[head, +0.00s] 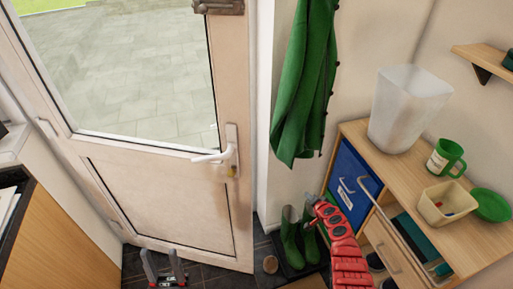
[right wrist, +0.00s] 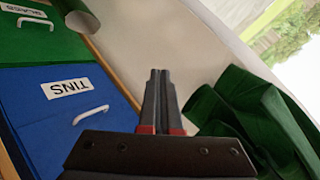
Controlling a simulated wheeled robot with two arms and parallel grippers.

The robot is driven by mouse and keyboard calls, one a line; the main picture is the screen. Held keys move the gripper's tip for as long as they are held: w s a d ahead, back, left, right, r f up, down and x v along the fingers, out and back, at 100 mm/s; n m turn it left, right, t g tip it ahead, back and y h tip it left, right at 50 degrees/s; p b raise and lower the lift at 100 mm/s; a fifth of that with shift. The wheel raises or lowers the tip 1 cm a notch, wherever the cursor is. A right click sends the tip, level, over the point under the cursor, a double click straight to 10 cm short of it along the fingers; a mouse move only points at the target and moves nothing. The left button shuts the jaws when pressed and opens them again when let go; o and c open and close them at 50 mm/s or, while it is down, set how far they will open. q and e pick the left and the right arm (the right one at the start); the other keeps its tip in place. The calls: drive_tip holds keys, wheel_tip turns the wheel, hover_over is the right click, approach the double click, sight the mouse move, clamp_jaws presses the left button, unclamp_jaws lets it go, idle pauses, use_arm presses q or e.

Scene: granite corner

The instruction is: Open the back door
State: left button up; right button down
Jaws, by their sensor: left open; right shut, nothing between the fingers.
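The back door (head: 165,200) is pale with a large glass pane and fills the left of the head view. Its white lever handle (head: 215,156) sits near the right edge, with a lock below it. I cannot tell whether the door is fully closed. My left gripper (head: 165,266) is open and empty, low in front of the door and well below the handle. My right gripper (head: 312,205) is shut and empty, right of the door, near the blue drawer front. Its closed fingers also show in the right wrist view (right wrist: 158,95). Neither gripper touches the handle.
A green coat (head: 305,85) hangs right of the door above green boots (head: 290,240). A wooden shelf unit (head: 400,165) on the right carries a bin (head: 405,105), a mug (head: 446,157) and a tub (head: 430,210). Its blue drawer (right wrist: 60,115) reads TINS. A cabinet (head: 60,245) stands left.

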drive_tip(key=w+a+r+n+y+p, duration=0.1)
drive_tip(key=a+r+y, duration=0.55)
drive_tip(key=r, duration=0.55)
drive_tip(key=w+a+r+n+y, duration=0.1)
drive_tip(key=a+r+y, duration=0.55)
drive_tip(key=r, duration=0.65)
drive_tip(key=w+a+p, duration=0.1)
drive_tip(key=a+p, duration=0.1)
drive_tip(key=a, duration=0.6)
drive_tip(key=shift+w+f+g, duration=0.15)
drive_tip(key=shift+f+g, duration=0.1)
drive_tip(key=shift+g, duration=0.15)
drive_tip(key=shift+a+f, duration=0.1)
drive_tip(key=shift+a, duration=0.05)
